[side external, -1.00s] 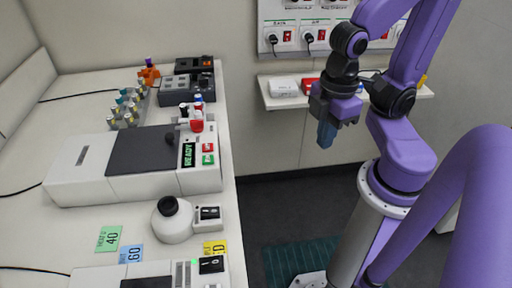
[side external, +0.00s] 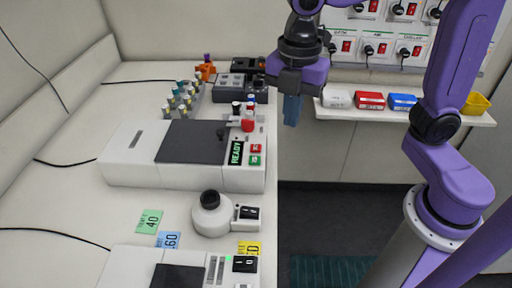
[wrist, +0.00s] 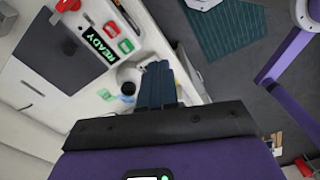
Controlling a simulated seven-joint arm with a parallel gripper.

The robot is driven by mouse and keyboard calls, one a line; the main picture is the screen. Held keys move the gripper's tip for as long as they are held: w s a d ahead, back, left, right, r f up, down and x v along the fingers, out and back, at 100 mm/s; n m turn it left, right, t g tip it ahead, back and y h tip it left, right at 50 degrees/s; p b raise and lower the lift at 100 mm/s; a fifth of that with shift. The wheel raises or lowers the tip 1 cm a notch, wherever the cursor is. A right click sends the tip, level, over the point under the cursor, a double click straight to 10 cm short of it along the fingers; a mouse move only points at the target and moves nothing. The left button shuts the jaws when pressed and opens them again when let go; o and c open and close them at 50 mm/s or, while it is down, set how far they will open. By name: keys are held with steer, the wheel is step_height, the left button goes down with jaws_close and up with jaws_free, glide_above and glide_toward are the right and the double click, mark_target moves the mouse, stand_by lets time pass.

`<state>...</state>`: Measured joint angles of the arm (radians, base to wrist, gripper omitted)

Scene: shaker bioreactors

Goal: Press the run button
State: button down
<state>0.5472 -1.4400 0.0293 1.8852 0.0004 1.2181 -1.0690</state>
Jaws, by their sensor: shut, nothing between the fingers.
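The white machine (side external: 120,165) with a dark lid and a lit READY display (side external: 236,153) stands on the bench. Its front panel has a red button (side external: 256,148) and a green button (side external: 255,160) beside the display. In the wrist view the red button (wrist: 111,29) and green button (wrist: 126,46) show above and left of my fingers; their labels are too small to read. My gripper (side external: 291,115) is shut and empty, pointing down, apart from the panel and to its right in the side view. Its blue fingers (wrist: 158,75) also show in the wrist view.
A small white device with a black knob (side external: 210,200) and a second machine (side external: 130,262) stand nearer the camera. A shelf (side external: 400,114) with boxes is on the wall.

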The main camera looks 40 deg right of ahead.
mark_target(256, 159)
steer(key=w+a+r+n, duration=0.2)
steer(key=w+a+n, duration=0.1)
steer(key=w, duration=0.3)
steer(key=shift+w+a+r+n, duration=0.15)
steer(key=shift+a+r+n, duration=0.1)
steer(key=shift+n, duration=0.55)
step_height(256, 159, down, 14)
steer(key=shift+f, duration=0.1)
